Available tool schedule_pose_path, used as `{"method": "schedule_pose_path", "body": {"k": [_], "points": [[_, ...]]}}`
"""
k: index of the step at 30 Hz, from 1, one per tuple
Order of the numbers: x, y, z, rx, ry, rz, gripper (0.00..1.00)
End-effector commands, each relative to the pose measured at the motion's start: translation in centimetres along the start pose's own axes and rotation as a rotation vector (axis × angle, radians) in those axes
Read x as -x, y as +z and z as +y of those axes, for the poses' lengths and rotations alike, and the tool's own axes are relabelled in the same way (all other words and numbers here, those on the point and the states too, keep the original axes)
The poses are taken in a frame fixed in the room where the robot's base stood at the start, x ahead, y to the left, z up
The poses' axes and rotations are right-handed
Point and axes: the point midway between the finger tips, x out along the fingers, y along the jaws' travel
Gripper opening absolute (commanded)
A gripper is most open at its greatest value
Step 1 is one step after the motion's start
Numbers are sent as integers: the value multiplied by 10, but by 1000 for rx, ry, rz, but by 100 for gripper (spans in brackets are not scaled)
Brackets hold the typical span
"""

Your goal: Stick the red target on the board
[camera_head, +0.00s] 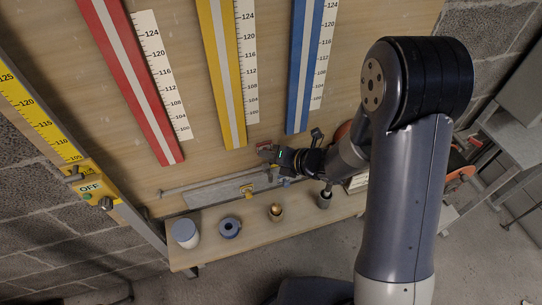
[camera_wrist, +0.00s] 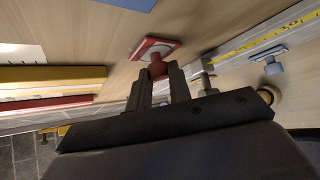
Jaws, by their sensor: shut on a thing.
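The red target (camera_wrist: 155,47), a flat square plate with a pale face edge and a short red stem, shows in the wrist view. My gripper (camera_wrist: 158,78) is shut on its stem, and the plate sits beyond the fingertips. The wooden board (camera_head: 205,160) carries red (camera_head: 130,80), yellow (camera_head: 222,75) and blue (camera_head: 305,70) striped bars with number scales beside them. In the head view my gripper (camera_head: 271,154) is in front of the lower board, below the gap between the yellow and blue bars. I cannot tell whether the plate touches the board.
A yellow target (camera_head: 246,189) and a blue target (camera_wrist: 273,64) are by the rail under the board. The wooden shelf (camera_head: 250,238) holds a white-topped cylinder (camera_head: 186,233), a blue ring (camera_head: 229,228), a brass-topped piece (camera_head: 276,212) and a grey cylinder (camera_head: 324,200). A yellow ruler (camera_head: 35,115) stands at left.

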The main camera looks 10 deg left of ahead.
Motion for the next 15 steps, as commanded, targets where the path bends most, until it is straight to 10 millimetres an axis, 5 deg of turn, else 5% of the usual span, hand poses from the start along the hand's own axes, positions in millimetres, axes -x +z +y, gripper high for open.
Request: {"method": "schedule_pose_path", "body": {"k": [11,12,15], "points": [[-1,1,0,0,0,0,0],[-1,1,0,0,0,-1,21],[-1,1,0,0,0,-1,29]]}}
